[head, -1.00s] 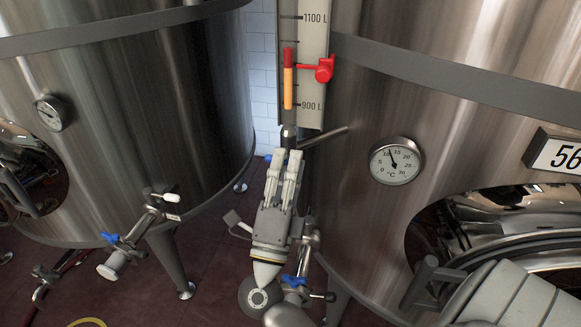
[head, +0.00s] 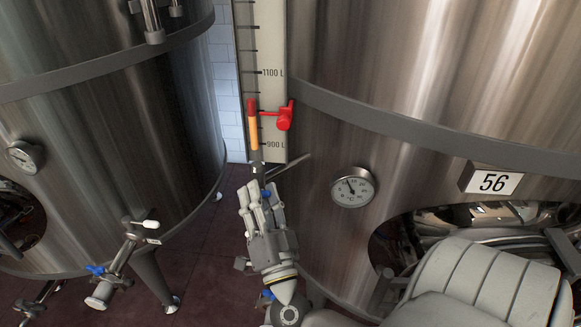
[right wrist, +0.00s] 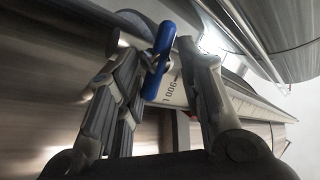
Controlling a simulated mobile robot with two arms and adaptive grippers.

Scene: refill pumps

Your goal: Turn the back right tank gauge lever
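The tank gauge (head: 273,95) is a pale upright scale marked 1100 L and 900 L, with an orange-red level bar, fixed in front of the right-hand tank. Its blue lever (right wrist: 160,45) shows in the right wrist view, beside the 900 L marking. In the head view the lever is mostly hidden by the fingers. My right gripper (head: 258,189) is just below the gauge's lower end. In the right wrist view its fingers (right wrist: 158,62) are spread, with the blue lever between the tips. I cannot tell whether they touch it. My left gripper is not in view.
A red clamp (head: 284,116) sticks out from the gauge above my gripper. The steel tank labelled 56 (head: 430,90) stands close on the right, with a round thermometer (head: 352,187). Another tank (head: 110,130) stands left, with a blue-handled valve (head: 105,280) low down.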

